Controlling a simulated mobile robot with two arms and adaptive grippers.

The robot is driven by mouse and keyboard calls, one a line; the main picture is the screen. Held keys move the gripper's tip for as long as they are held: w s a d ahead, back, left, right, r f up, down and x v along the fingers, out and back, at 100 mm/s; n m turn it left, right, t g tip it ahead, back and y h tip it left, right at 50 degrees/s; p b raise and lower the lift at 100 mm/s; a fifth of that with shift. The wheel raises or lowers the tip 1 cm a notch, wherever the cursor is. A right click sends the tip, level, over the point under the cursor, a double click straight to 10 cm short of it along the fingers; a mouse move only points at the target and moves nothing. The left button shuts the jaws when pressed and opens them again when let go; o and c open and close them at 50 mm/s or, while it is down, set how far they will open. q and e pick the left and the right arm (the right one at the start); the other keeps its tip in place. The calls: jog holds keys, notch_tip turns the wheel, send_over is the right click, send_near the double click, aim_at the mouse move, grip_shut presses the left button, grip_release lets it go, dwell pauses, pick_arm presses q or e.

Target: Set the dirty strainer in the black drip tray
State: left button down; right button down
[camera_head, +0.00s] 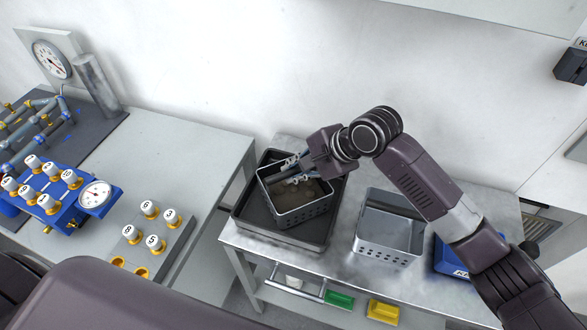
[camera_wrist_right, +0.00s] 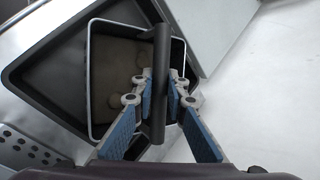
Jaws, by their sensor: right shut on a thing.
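The dirty strainer (camera_head: 303,213) is a grey perforated metal basket with brown dirt inside. It is over and within the outline of the black drip tray (camera_head: 243,216) on the metal table. I cannot tell whether its base touches the tray floor. My right gripper (camera_head: 287,172) reaches in from the right above it. In the right wrist view, my right gripper (camera_wrist_right: 160,92) is shut on a dark bar (camera_wrist_right: 160,60) across the strainer (camera_wrist_right: 91,85), with the black drip tray (camera_wrist_right: 45,80) around and below. My left gripper is out of view.
A second perforated metal basket (camera_head: 390,240) stands right of the tray, with a blue box (camera_head: 447,258) beyond it. Green (camera_head: 339,299) and yellow (camera_head: 383,311) items sit below the table's front edge. A grey bench (camera_head: 190,150) with numbered knobs and gauges is at left.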

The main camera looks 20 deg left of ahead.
jog(key=c, duration=1.9)
grip_release()
jog(key=shift+c, duration=0.2)
jog(key=shift+r, duration=0.15)
jog(key=b+v, duration=0.1)
jog(key=v, duration=1)
jog(key=shift+d+r, duration=0.3)
